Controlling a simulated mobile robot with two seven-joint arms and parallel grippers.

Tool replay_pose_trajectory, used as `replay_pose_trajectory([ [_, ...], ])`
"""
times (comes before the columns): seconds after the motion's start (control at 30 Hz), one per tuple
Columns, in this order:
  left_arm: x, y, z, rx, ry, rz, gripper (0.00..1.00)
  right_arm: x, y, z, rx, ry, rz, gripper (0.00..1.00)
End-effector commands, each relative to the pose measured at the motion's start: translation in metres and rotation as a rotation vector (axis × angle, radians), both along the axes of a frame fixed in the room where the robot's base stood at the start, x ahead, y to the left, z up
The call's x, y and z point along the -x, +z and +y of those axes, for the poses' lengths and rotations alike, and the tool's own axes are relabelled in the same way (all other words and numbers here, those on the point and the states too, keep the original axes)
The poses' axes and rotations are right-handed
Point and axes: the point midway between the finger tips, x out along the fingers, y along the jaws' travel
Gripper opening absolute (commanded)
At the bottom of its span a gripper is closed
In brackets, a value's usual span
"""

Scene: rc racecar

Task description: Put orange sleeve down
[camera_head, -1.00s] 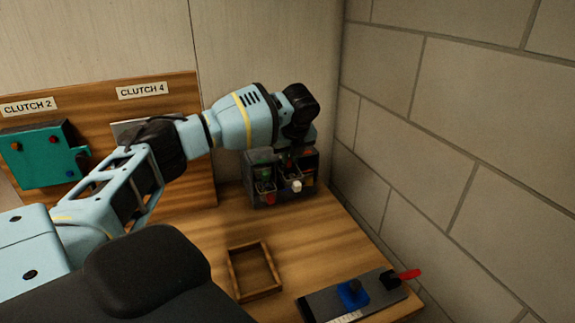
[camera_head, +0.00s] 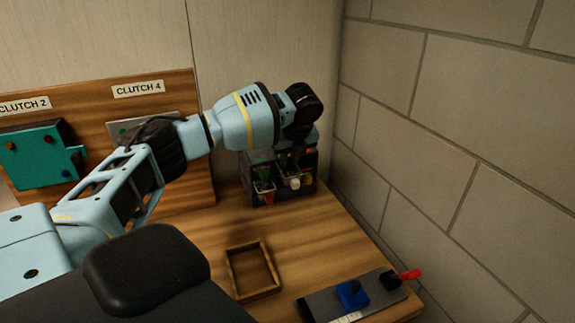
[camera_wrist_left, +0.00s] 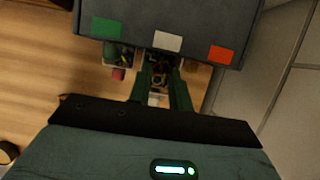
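A dark organiser box (camera_head: 258,196) stands at the back of the wooden table near the wall corner. Its front carries green, white and orange labels (camera_wrist_left: 221,53) in the left wrist view. A small orange bit (camera_head: 308,177) shows at the box's right side; I cannot tell whether it is the orange sleeve. My left gripper (camera_head: 292,158) points down over the box. In the left wrist view its two dark green fingers (camera_wrist_left: 160,70) stand apart with a gap between them, and their tips reach into the box area. My right gripper is not in view.
A red piece (camera_head: 268,198) and a white piece (camera_head: 294,183) sit at the box's front. An empty wooden frame tray (camera_head: 232,274) and a black fixture (camera_head: 322,304) with blue and red parts lie nearer. The teal panel (camera_head: 40,158) is at left; brick wall at right.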

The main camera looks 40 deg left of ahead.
Motion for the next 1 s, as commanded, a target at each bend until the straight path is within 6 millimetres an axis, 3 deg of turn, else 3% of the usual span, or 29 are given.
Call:
replay_pose_trajectory([
  [0.03, 0.001, 0.014, -0.004, 0.002, -0.003, -0.009, 0.20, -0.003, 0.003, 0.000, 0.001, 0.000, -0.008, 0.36],
  [0.2, 0.007, 0.046, -0.017, 0.002, -0.003, -0.009, 0.20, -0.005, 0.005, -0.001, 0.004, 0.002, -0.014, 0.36],
  [0.4, 0.012, 0.072, -0.026, 0.001, -0.001, -0.005, 0.20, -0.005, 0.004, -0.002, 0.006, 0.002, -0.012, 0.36],
  [0.6, 0.015, 0.083, -0.030, 0.001, 0.000, -0.003, 0.20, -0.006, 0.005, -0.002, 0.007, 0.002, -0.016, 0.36],
  [1.0, 0.015, 0.084, -0.030, 0.001, 0.000, -0.002, 0.20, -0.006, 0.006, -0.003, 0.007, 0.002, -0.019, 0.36],
])
